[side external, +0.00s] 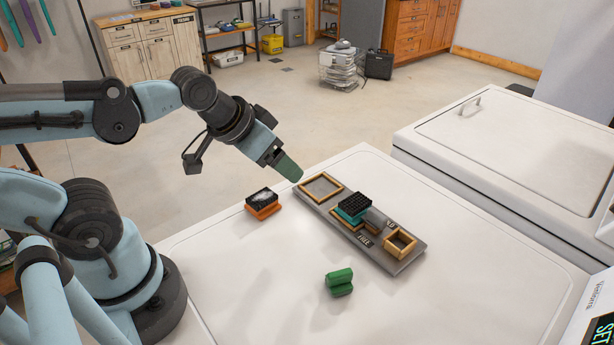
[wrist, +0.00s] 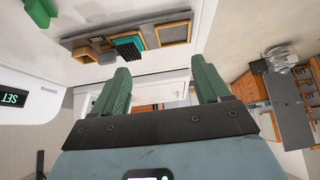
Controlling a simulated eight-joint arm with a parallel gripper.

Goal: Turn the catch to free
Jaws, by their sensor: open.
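A grey board (side external: 411,261) lies on the white top, with wooden frames and small dark labels, one seeming to read FREE (side external: 363,240). A teal block with a black ridged top (side external: 354,207) sits mid-board. Beside it is a grey rounded piece (side external: 376,218); I cannot tell for certain whether this is the catch. My gripper (side external: 293,174) is open and empty, above and behind the board's far left end, apart from it. In the wrist view, its two green fingers (wrist: 160,82) are spread, and the board (wrist: 75,43) shows beyond them, upper left.
An orange block with a dark, white-marked top (side external: 262,202) lies left of the board. A green piece (side external: 340,282) lies in front of it; part shows in the wrist view (wrist: 42,11). A white lidded unit (side external: 510,145) stands right, across a gap. The near left top is clear.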

